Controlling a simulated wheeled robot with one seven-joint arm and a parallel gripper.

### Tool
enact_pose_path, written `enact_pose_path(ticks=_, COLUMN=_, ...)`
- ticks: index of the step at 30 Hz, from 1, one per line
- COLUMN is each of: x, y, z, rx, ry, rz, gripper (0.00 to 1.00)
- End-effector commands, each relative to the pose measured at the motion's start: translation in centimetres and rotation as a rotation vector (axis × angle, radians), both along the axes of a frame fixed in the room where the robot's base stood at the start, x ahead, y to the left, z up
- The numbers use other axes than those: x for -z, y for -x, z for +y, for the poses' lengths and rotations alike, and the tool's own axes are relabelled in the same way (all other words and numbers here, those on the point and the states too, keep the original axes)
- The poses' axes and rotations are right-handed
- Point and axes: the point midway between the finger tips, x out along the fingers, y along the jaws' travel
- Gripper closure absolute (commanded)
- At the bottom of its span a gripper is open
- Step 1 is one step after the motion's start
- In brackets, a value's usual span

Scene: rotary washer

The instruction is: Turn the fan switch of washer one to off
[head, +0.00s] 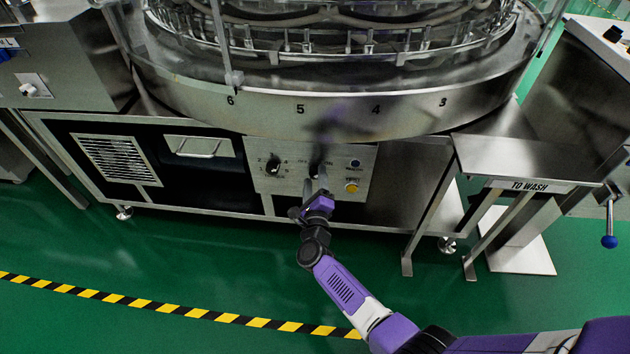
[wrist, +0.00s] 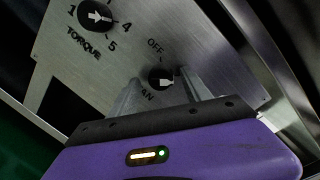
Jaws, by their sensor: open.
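The washer's control panel (head: 270,185) is a steel plate under the round drum. The fan switch (wrist: 160,78) is a round black knob with a white pointer mark, beside the printed OFF label (wrist: 155,46). Its pointer mark sits on the right side of the knob in the wrist view, away from OFF. In the head view the knob is mostly hidden by my gripper (head: 316,182). In the wrist view my gripper (wrist: 163,90) is open, its two fingers on either side of the knob. I cannot tell whether they touch it.
The torque knob (wrist: 97,17) is to the left on the same panel. A blue button (head: 354,163) and a yellow button (head: 351,187) lie right of my gripper. The drum rim (head: 300,110) overhangs the panel. Green floor (head: 180,260) in front is clear.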

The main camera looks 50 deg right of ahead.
Motion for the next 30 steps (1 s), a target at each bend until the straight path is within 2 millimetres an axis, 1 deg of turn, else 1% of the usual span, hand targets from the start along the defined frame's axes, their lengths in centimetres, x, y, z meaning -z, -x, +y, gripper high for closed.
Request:
enact_pose_path(ticks=4, x=-0.04, y=-0.50, z=-0.56, rx=0.001, ry=0.002, rz=0.000, gripper=0.43)
enact_pose_path(ticks=11, x=-0.07, y=-0.53, z=-0.58, rx=0.001, ry=0.001, rz=0.000, gripper=0.43)
enact_pose_path(ticks=14, x=-0.06, y=-0.52, z=-0.56, rx=0.001, ry=0.001, rz=0.000, gripper=0.61)
enact_pose_path(ticks=18, x=-0.05, y=-0.51, z=-0.55, rx=-0.001, ry=0.002, rz=0.001, gripper=0.89)
enact_pose_path(ticks=20, x=-0.05, y=-0.51, z=-0.54, rx=-0.001, ry=0.002, rz=0.001, gripper=1.00)
enact_pose_path(ticks=30, x=-0.18, y=-0.50, z=-0.50, rx=0.000, ry=0.027, rz=0.035, gripper=1.00)
